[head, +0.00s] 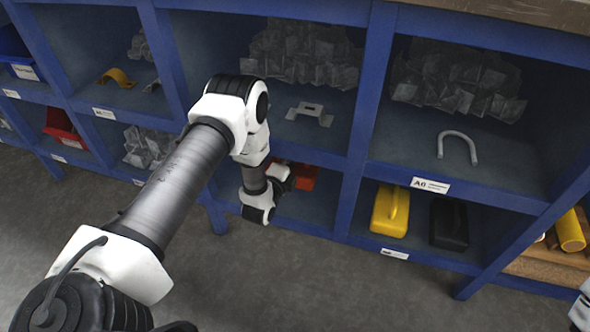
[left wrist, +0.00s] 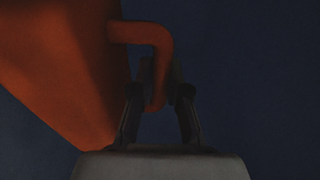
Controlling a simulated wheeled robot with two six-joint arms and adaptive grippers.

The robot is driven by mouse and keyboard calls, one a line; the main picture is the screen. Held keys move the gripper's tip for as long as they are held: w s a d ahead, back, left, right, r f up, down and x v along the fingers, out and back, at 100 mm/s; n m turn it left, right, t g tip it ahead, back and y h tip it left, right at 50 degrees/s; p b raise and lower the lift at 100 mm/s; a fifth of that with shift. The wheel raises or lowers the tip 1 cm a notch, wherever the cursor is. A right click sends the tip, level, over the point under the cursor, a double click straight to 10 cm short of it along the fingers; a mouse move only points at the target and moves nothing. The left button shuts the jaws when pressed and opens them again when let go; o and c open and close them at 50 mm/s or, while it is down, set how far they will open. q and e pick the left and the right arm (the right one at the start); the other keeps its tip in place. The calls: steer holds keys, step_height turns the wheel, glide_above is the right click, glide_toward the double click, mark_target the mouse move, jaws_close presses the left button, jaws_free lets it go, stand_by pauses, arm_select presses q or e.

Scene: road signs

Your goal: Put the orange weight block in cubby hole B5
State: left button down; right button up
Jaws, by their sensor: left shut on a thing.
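The orange weight block (head: 304,177) shows partly in the head view, inside the lower cubby left of the one with a yellow block. My left forearm and wrist hide much of it. In the left wrist view the orange block (left wrist: 75,65) fills the left side, with a curved handle at its right. My left gripper (left wrist: 160,88) is shut on this handle. Its fingertips are hidden in the head view, where my wrist reaches into the same lower cubby. I cannot read this cubby's label.
Blue shelving has two rows of cubbies. The cubby at the upper right is labelled A6 (head: 430,186); below it stand a yellow block (head: 390,211) and a black block (head: 449,223). A blue upright (head: 350,200) borders the block's cubby on the right. Grey floor is clear in front.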

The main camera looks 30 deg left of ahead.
arm_select(q)
step_height(320, 180, down, 4)
steer(key=shift+f+b, duration=0.25)
steer(key=shift+b, duration=1)
steer(key=shift+r, duration=0.15)
steer(key=c, duration=1.2)
jaws_free()
steer(key=shift+o, duration=0.2)
